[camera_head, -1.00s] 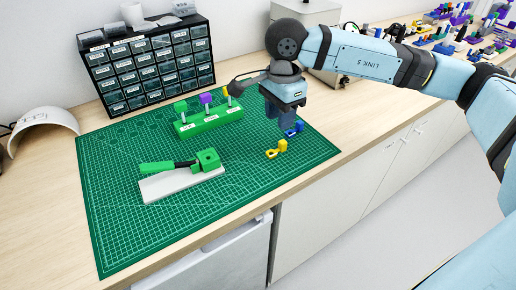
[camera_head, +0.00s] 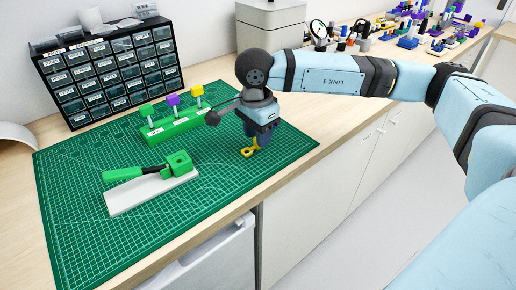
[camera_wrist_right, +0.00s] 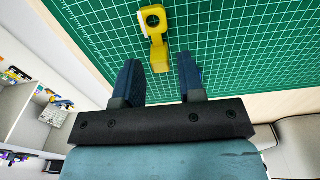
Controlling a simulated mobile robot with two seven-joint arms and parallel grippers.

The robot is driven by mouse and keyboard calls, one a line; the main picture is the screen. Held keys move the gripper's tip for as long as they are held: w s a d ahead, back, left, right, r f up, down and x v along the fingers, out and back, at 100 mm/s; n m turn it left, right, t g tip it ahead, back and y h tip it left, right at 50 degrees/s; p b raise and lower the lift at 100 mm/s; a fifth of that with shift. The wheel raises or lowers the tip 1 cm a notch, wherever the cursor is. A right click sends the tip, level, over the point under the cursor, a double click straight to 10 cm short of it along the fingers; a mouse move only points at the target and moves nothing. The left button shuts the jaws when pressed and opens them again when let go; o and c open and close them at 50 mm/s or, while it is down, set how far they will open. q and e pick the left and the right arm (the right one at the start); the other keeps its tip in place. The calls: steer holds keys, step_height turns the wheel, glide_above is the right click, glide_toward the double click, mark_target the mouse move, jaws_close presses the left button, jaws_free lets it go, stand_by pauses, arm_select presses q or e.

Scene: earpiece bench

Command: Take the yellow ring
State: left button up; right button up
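The yellow ring (camera_head: 247,152) lies on the green cutting mat near its right side. In the right wrist view the yellow ring (camera_wrist_right: 152,20) is at the top, and its block end points to the gap between my fingers. My right gripper (camera_head: 259,146) is low over the mat just beside it, fingers pointing down. In the wrist view my right gripper (camera_wrist_right: 160,65) is open, one finger on each side of the gap, with nothing clamped. A bit of blue shows by the right-hand finger; I cannot tell what it is. My left gripper is out of view.
A green stand (camera_head: 175,130) holds green, purple and yellow pieces on pegs. A grey plate (camera_head: 150,192) with a green block and handle lies on the cutting mat (camera_head: 100,245). A drawer cabinet (camera_head: 113,75) stands behind. The mat's front right is clear.

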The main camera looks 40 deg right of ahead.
steer(key=shift+f, duration=0.55)
jaws_close()
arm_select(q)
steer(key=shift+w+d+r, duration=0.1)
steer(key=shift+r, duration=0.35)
arm_select(e)
steer(key=shift+r, duration=0.65)
arm_select(q)
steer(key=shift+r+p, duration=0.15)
steer(key=shift+p, duration=0.35)
arm_select(e)
steer(key=shift+r, duration=0.9)
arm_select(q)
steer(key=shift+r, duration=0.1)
arm_select(e)
steer(key=shift+r, duration=0.15)
steer(key=shift+r+p, duration=1.3)
steer(key=shift+r, duration=1.1)
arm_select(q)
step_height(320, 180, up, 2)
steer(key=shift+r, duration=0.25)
